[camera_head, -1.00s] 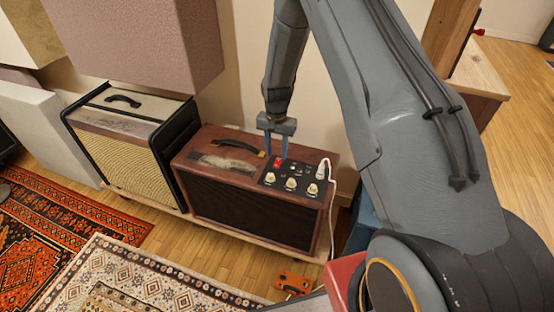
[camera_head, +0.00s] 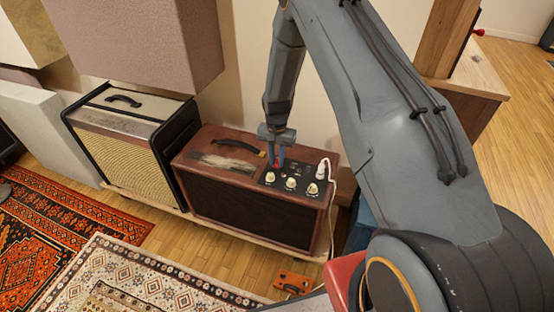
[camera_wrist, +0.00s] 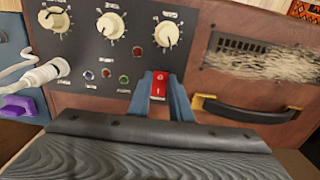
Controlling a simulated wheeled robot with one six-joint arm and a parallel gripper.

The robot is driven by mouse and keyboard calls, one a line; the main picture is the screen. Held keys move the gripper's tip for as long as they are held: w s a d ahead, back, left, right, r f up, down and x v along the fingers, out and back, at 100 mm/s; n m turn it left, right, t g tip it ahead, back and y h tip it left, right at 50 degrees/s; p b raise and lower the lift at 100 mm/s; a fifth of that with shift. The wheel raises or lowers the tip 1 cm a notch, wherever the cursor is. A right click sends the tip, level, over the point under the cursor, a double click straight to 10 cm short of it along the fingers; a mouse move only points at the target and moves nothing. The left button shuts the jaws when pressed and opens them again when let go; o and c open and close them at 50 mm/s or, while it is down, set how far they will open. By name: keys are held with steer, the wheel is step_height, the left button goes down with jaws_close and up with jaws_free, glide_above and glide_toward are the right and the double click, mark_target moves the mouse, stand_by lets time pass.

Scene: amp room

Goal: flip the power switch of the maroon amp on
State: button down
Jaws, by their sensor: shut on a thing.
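The maroon amp (camera_head: 250,213) stands on a low board against the wall, with a black control panel (camera_head: 290,181) on the right of its top. Its red power switch (camera_wrist: 158,86) shows in the wrist view between the two blue-grey fingers of my gripper (camera_wrist: 160,95). In the head view my gripper (camera_head: 276,152) points down at the panel, and its fingers largely cover the switch. The fingers are shut on the switch, one on each side. Which way the rocker is tilted I cannot tell.
White knobs (camera_wrist: 110,25) sit on the panel, and a white plug with its cable (camera_wrist: 48,73) stands at its edge. A black handle (camera_wrist: 255,112) lies beside the switch. A cream amp (camera_head: 130,145) stands to the left. An orange pedal (camera_head: 293,281) is on the floor.

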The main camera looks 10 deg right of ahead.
steer(key=shift+w+d+f+g+y+b, duration=0.25)
steer(key=shift+g+b, duration=0.25)
steer(key=shift+b, duration=0.55)
steer(key=shift+w+r+g+y+b, duration=0.15)
steer(key=shift+g+y+b, duration=0.25)
steer(key=shift+b, duration=0.4)
steer(key=shift+r+g+b, duration=0.1)
steer(key=shift+g+b, duration=0.2)
steer(key=shift+b, duration=0.1)
steer(key=c, duration=1.6)
jaws_free()
steer(key=shift+r, duration=0.1)
steer(key=v, duration=0.6)
steer(key=shift+w+d+r, duration=0.1)
steer(key=shift+d+r, duration=0.05)
steer(key=shift+r, duration=0.05)
steer(key=shift+w+d+r+b, duration=0.1)
steer(key=shift+r+b, duration=0.2)
steer(key=shift+r, duration=0.35)
